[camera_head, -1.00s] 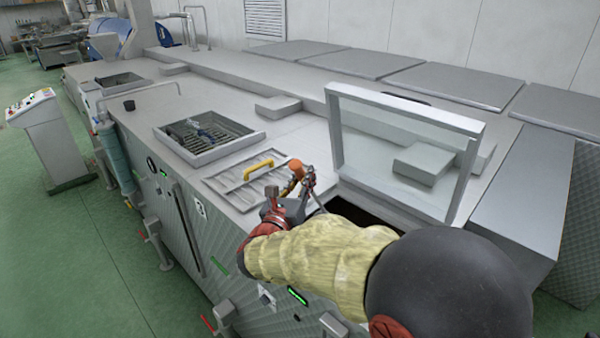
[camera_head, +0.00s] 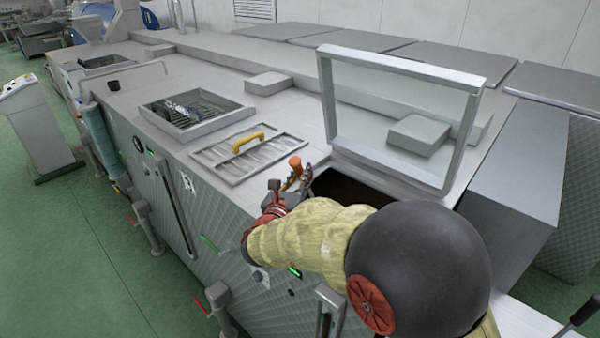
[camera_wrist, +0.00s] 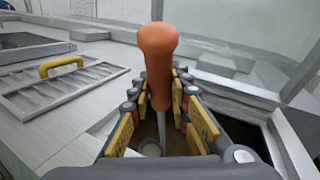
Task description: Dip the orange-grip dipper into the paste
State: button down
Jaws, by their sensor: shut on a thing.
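The dipper's orange grip (camera_head: 295,163) shows above my gripper (camera_head: 291,184) in the head view. In the wrist view, the dipper (camera_wrist: 158,62) stands upright between the yellow-padded fingers of my gripper (camera_wrist: 160,110), which is shut on it. Its thin metal shaft runs down below the fingers, and a pale round part shows near its lower end. My gripper is at the open hatch (camera_head: 348,186) with the raised clear lid. The hatch interior is brown and dark, so the paste surface and whether the dipper touches it cannot be told.
The raised glass lid (camera_head: 398,115) stands just right of the hatch. A closed slatted cover with a yellow handle (camera_head: 248,141) lies left of it. Farther left is a framed grate opening (camera_head: 194,108) with tools on it.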

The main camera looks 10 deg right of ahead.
notch_tip(320, 180, down, 7)
jog(key=d+b, duration=0.1)
jog(key=b, duration=0.3)
jog(key=shift+w, duration=0.35)
dwell(1.3)
